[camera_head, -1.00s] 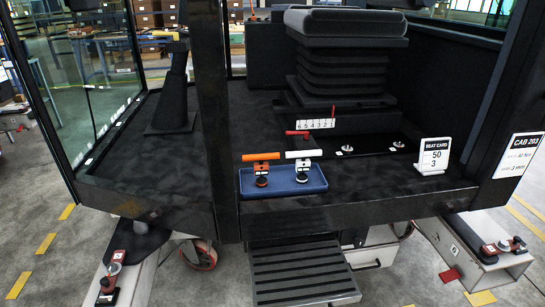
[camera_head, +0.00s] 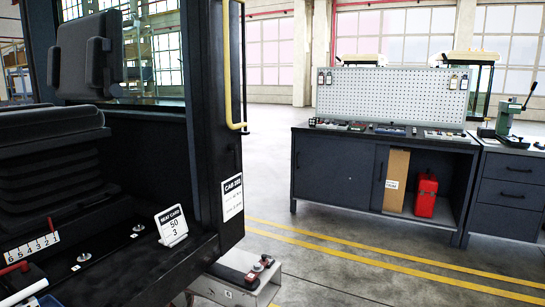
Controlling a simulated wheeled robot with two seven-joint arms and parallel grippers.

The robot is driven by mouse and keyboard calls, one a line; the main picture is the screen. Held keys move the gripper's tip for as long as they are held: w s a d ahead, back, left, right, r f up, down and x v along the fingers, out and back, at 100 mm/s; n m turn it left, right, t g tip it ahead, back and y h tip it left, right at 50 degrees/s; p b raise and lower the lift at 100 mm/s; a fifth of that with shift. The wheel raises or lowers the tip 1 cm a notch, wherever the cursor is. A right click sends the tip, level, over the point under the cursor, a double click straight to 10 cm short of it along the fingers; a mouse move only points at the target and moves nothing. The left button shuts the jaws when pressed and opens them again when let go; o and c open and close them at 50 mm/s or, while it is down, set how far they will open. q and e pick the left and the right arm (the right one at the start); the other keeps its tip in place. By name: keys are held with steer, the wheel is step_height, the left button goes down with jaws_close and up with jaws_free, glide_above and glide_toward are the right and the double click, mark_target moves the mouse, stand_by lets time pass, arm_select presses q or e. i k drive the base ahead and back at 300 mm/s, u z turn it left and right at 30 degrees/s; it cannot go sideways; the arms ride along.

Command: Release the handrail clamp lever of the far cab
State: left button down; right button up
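The near cab, with a label reading CAB 203 (camera_head: 231,197) on its post, fills the left of the head view. A yellow handrail (camera_head: 228,60) runs up its post. A red-and-black clamp (camera_head: 243,268) with a red knob sits on the grey trolley beam (camera_head: 235,291) at the cab's lower corner. I cannot make out which clamp is the far cab's handrail clamp. Neither of my grippers is in view.
A dark workbench (camera_head: 335,170) with a pegboard (camera_head: 385,97) stands across the aisle, with a red canister (camera_head: 426,195) on its lower shelf. A green press (camera_head: 512,122) stands at the right. Yellow-lined floor between cab and bench is clear.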

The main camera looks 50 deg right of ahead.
mark_target(232, 146)
steer(key=z, duration=1.85)
steer(key=i, duration=2.1)
steer(key=u, duration=0.6)
